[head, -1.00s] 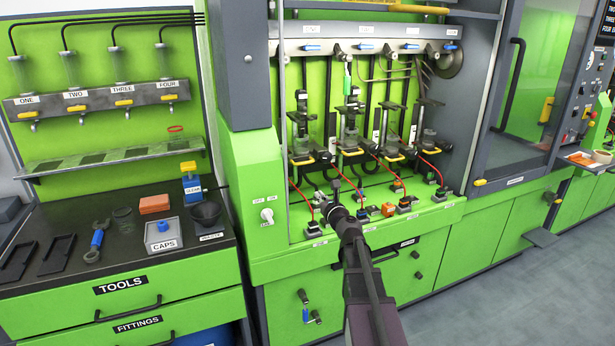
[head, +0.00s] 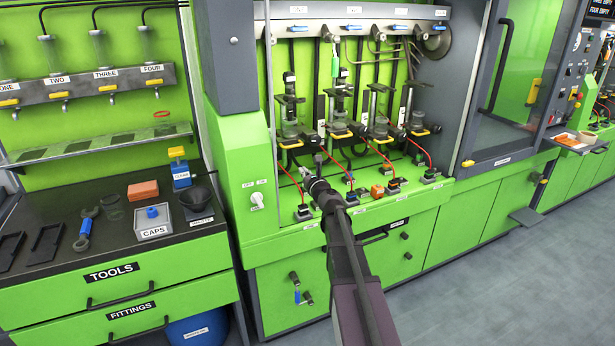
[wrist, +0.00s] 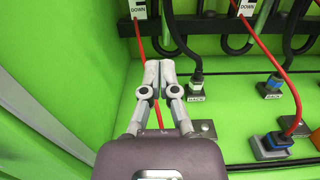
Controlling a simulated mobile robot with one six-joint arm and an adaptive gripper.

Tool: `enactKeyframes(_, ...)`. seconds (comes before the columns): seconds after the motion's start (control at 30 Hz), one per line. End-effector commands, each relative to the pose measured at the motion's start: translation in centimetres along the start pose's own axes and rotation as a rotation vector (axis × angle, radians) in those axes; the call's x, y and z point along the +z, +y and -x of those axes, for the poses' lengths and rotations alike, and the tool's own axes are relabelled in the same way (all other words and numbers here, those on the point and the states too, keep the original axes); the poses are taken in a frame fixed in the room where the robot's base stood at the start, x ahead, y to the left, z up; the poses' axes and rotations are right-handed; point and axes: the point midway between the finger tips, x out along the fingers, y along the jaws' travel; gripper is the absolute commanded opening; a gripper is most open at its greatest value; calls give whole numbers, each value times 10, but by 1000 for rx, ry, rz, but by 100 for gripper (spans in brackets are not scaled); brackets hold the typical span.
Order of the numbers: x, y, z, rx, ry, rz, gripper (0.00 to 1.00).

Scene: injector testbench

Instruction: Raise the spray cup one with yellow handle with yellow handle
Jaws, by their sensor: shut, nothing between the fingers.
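Spray cup one (head: 290,130) is a clear cup at the leftmost station of the green bench, with a yellow handle (head: 291,144) at its lower front. My gripper (head: 319,158) is in front of the bench, below and to the right of that handle in the head view. In the wrist view my gripper (wrist: 158,63) has its two grey fingertips together with nothing between them. No spray cup or yellow handle shows in the wrist view. The gripper's distance from the handle cannot be told.
More yellow-handled cups stand to the right. Red cables (wrist: 268,55) and connectors (wrist: 270,146) lie around the gripper, below "DOWN" labels (wrist: 248,8). A grey bay post (head: 226,55) stands at the left. The floor (head: 470,275) at the right is clear.

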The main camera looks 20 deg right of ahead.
Motion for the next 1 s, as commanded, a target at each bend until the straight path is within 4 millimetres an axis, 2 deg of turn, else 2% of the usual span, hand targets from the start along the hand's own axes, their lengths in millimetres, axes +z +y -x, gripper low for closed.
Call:
enactKeyframes(0.03, 0, -1, -12, 1, 0, 0, 0)
enactKeyframes(0.3, 0, -1, -54, 0, 0, 0, 0)
enactKeyframes(0.7, 31, 0, -58, 0, 0, 0, 0)
enactKeyframes(1.0, 39, 0, -60, 0, 0, 0, 0)
